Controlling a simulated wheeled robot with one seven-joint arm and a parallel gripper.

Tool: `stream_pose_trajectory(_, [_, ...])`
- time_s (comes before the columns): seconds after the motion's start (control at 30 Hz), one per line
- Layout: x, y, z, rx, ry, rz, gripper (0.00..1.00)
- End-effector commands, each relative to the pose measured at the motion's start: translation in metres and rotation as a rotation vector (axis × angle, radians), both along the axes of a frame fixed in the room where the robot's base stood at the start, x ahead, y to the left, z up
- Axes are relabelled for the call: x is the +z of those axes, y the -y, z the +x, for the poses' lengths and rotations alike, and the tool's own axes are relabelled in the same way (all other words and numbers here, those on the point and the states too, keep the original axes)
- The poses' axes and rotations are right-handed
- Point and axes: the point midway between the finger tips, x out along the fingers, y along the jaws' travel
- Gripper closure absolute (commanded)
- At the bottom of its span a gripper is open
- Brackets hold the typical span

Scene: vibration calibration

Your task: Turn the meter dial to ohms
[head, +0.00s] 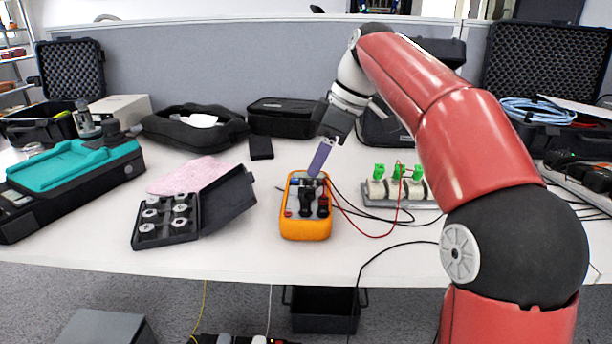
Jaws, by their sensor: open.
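The meter (307,228) is an orange-edged handheld unit lying on the white table near its front edge, with a grey face and leads plugged in at its lower part. My gripper (316,176) comes down from above with its purple-grey fingers at the upper part of the meter's face. The fingers are open, and nothing is seen held between them. The dial is mostly hidden behind the fingers and the black plugs, so its setting cannot be read. Whether the fingertips touch the dial cannot be told.
An open black case with metal weights (166,220) stands left of the meter. A terminal board with green clips (400,187) stands to the right, with red and black leads (385,234) between. A teal-topped device (75,172) is at far left. Black cases line the back.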

Motion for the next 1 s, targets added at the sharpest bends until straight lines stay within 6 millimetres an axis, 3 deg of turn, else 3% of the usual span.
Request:
stream_pose_trajectory(0.2, [-0.036, -0.014, 0.002, 0.0, -0.003, -0.001, 0.46])
stream_pose_trajectory(0.4, [-0.057, -0.022, 0.004, -0.001, -0.002, -0.002, 0.46])
stream_pose_trajectory(0.77, [-0.061, -0.025, 0.004, -0.004, 0.0, -0.001, 0.46])
stream_pose_trajectory(1.0, [-0.061, -0.025, 0.004, -0.004, 0.0, -0.002, 0.78])
